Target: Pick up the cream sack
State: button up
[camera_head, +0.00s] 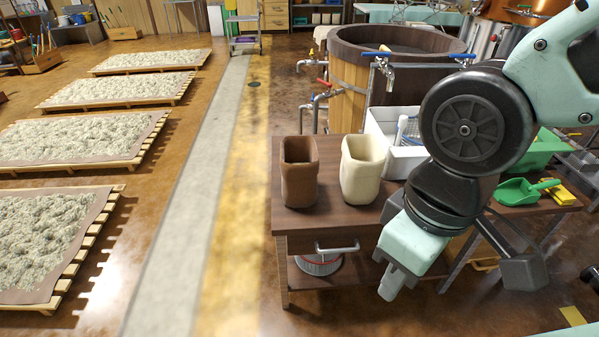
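The cream sack (362,172) stands upright on the dark wooden table (332,223), with its open top facing up. A similar brown sack (299,172) stands upright to its left, with a small gap between them. My gripper (392,284) hangs in front of the table, below and to the right of the cream sack, and is apart from it. Its fingers point down and look close together, but I cannot tell whether it is open or shut. I see nothing held in it. My arm hides the table's right part.
A white bin (385,130) stands close behind the cream sack. A wooden vat (350,98) with taps is behind the table. A green scoop (520,191) lies at right. Drying pallets (60,140) line the left floor. The striped walkway (215,200) is clear.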

aim_at(360, 170)
jog(key=i+j+u, duration=0.1)
jog(key=i+j, duration=0.65)
jog(key=i+j+u, duration=0.1)
jog(key=i+j, duration=0.6)
jog(key=i, duration=0.15)
